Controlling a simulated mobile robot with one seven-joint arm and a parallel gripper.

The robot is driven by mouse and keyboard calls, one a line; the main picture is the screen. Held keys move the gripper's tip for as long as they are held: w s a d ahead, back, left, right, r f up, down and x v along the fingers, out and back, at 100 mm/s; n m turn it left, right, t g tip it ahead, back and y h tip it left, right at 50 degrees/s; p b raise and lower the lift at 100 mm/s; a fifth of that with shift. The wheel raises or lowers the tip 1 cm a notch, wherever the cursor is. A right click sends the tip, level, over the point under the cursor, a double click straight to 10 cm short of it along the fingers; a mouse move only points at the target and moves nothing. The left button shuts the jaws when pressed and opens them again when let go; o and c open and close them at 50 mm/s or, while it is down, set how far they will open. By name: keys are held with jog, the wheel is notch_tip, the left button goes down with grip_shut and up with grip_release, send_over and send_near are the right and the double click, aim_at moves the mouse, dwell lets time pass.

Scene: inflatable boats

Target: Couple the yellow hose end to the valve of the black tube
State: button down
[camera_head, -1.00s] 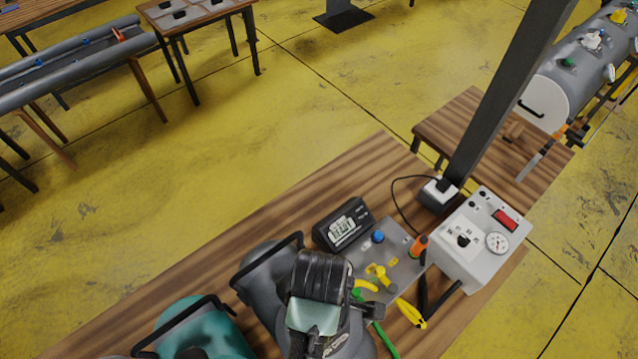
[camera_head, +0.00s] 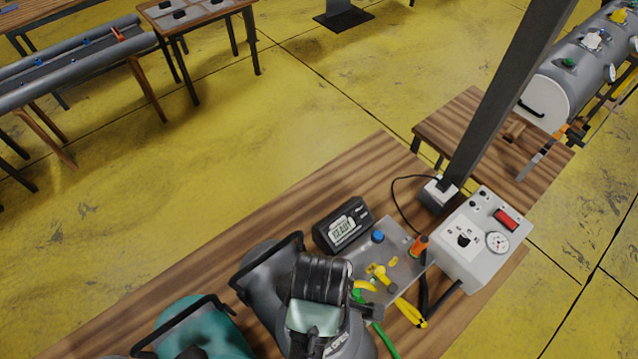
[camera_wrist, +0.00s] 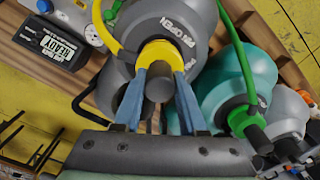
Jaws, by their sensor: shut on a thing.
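My gripper (camera_wrist: 160,72) is shut on the yellow hose end (camera_wrist: 160,54) in the wrist view. Its two blue fingers stand on either side of the yellow collar and a dark cylinder. The yellow hose (camera_wrist: 104,25) curves from the collar up and left. A dark grey tube (camera_wrist: 183,15), lettered "PIN OPEN", lies right behind the collar; it may be the black tube. Its valve is hidden by the hose end, so I cannot tell whether the two touch or are joined. In the head view my wrist covers the hose end and fingertips.
A teal tube (camera_wrist: 220,83) with a green hose end (camera_wrist: 243,120) lies to the right, with another grey tube beyond. A display (camera_head: 342,229), a grey plate (camera_head: 396,257) and a white gauge box (camera_head: 468,262) stand on the wooden bench (camera_head: 270,212). A dark post rises behind.

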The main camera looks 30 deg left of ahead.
jog(key=shift+f+b, duration=0.3)
jog(key=shift+f, duration=0.35)
jog(key=shift+r, duration=0.1)
jog(key=shift+r+m+p, duration=0.1)
jog(key=shift+m+p, duration=0.3)
jog(key=shift+p, duration=0.05)
jog(key=shift+m+p, duration=0.55)
jog(key=shift+m, duration=1.15)
jog(key=m, duration=0.2)
jog(key=shift+m, duration=1)
